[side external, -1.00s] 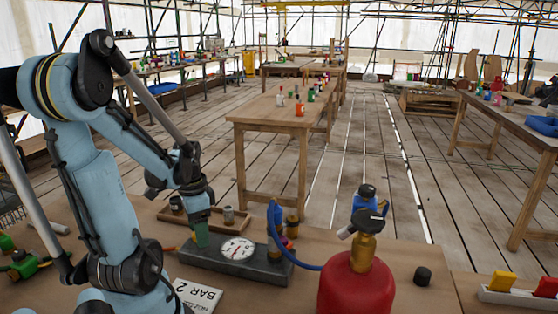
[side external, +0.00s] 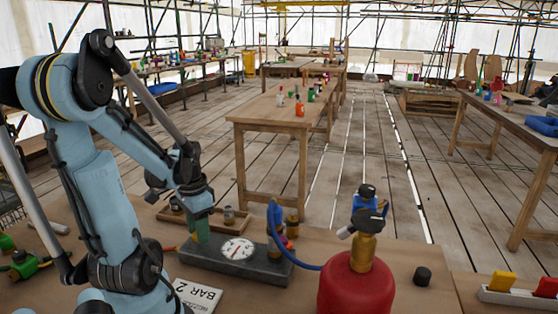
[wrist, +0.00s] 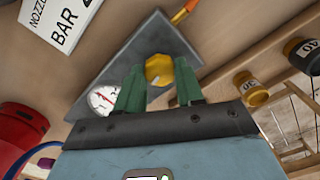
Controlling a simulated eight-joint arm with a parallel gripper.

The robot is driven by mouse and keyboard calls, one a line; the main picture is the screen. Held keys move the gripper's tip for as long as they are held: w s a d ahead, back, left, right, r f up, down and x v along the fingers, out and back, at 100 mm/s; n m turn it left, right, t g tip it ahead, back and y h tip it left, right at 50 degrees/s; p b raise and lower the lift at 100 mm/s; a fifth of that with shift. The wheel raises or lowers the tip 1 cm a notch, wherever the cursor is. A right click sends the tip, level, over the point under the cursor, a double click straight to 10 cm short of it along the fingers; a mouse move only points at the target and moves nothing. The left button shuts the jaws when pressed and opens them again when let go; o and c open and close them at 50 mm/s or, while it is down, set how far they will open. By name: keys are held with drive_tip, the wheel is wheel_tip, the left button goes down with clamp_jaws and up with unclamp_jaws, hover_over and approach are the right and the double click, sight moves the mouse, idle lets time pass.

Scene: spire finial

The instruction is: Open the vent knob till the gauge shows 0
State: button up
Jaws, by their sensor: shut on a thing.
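The vent knob, a yellow knob (wrist: 159,68), sits on a grey block (side external: 217,261) in the wrist view. My gripper (wrist: 160,80) is shut on it, with one green finger on each side. The side external view shows my gripper (side external: 201,230) pointing down at the left end of the block, where its fingers hide the knob. The round white gauge (side external: 237,249) with a red needle is set in the block, right of my gripper. It also shows in the wrist view (wrist: 103,101), partly behind a finger. Its reading is too small to tell.
A red gas cylinder (side external: 352,287) with a blue hose (side external: 305,266) stands right of the block. A white sign reading BAR 2 (side external: 197,297) lies in front. A wooden tray (side external: 182,217) with small jars is behind. A black cap (side external: 423,276) lies at right.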

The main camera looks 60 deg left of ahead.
drive_tip(key=n, duration=0.5)
drive_tip(key=shift+n, duration=2.4)
drive_tip(key=o, duration=1.1)
drive_tip(key=shift+c, duration=0.2)
drive_tip(key=shift+r, duration=0.15)
wheel_tip(320, 180, up, 12)
